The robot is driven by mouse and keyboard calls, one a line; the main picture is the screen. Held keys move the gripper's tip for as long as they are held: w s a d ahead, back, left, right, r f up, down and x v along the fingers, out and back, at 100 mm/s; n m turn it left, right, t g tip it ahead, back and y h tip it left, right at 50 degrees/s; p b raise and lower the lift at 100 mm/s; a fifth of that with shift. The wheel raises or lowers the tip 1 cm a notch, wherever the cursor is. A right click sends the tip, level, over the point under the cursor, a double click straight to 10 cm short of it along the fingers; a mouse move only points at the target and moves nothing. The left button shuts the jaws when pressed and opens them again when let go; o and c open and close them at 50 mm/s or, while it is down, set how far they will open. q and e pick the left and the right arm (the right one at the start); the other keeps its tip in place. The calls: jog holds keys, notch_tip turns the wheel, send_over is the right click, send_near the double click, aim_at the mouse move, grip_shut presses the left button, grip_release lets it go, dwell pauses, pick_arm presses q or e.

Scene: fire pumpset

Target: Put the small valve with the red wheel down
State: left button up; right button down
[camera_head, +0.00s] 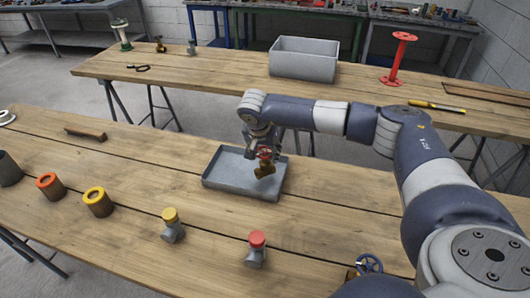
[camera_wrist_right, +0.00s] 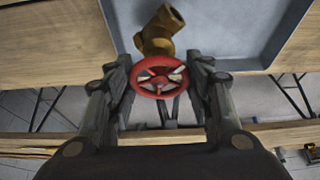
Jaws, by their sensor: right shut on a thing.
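The small brass valve (camera_head: 264,170) with the red wheel (camera_head: 265,153) hangs from my right gripper (camera_head: 262,148) over the grey metal tray (camera_head: 222,187). In the right wrist view the red wheel (camera_wrist_right: 158,77) sits between the two fingers, and the gripper (camera_wrist_right: 160,88) is shut on it. The brass body (camera_wrist_right: 158,34) points away from the gripper, over the tray (camera_wrist_right: 225,30). I cannot tell whether the valve touches the tray floor. My left gripper is in neither view.
On the near table stand a yellow-capped fitting (camera_head: 172,226), a red-capped fitting (camera_head: 256,249), a blue-wheeled valve (camera_head: 367,265) and several cylinders at the left. A grey bin (camera_head: 303,62) and a red flanged pipe (camera_head: 398,60) stand on the far table. Bare wood surrounds the tray.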

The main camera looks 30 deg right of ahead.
jog(key=shift+w+f, duration=0.1)
jog(key=shift+f, duration=0.7)
jog(key=c, duration=1)
grip_release()
jog(key=shift+o, duration=1.2)
jog(key=shift+r, duration=0.3)
jog(key=b+v, duration=0.2)
jog(key=v, duration=0.9)
jog(key=shift+a+r+b, duration=0.2)
jog(key=shift+r+b, duration=0.1)
